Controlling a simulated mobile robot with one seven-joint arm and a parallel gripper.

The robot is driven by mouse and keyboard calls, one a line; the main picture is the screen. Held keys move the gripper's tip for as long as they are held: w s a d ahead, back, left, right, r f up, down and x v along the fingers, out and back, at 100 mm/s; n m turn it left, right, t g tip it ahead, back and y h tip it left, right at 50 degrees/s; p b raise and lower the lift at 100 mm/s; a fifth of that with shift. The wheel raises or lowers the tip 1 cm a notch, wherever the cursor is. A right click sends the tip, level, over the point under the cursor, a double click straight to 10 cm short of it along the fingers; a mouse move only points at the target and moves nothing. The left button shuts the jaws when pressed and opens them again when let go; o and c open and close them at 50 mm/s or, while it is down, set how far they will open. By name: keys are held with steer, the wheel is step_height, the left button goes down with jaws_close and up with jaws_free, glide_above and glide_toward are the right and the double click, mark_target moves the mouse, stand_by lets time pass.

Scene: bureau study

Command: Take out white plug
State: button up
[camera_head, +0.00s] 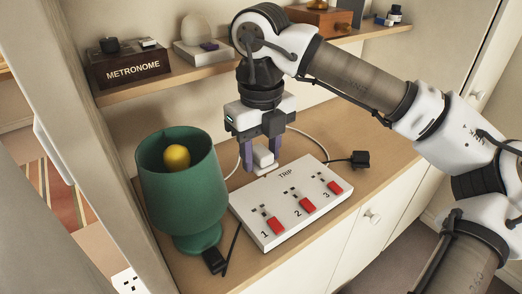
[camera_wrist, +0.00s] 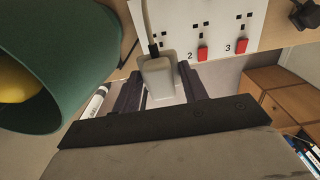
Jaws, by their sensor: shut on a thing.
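My gripper (camera_head: 262,166) is shut on the white plug (camera_head: 264,156), with one dark finger on each side of it. The plug is at the back edge of the white power strip (camera_head: 258,232), near the word TRIP; I cannot tell its exact height. The holes of sockets 1, 2 and 3 show uncovered in the head view, each with a red switch. In the wrist view the plug (camera_wrist: 158,76) sits between the fingers (camera_wrist: 160,88), its cord running up from it. There it hides part of the strip (camera_wrist: 178,20).
A green goblet-shaped vessel (camera_head: 180,200) with a yellow ball (camera_head: 177,157) stands close left of the strip. Black plugs lie on the wooden top, right (camera_head: 360,159) and front left (camera_head: 214,260). A shelf (camera_head: 215,70) with a METRONOME box (camera_head: 131,70) is behind my gripper.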

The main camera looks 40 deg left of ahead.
steer(key=shift+r+p, duration=0.9)
steer(key=shift+r, duration=0.7)
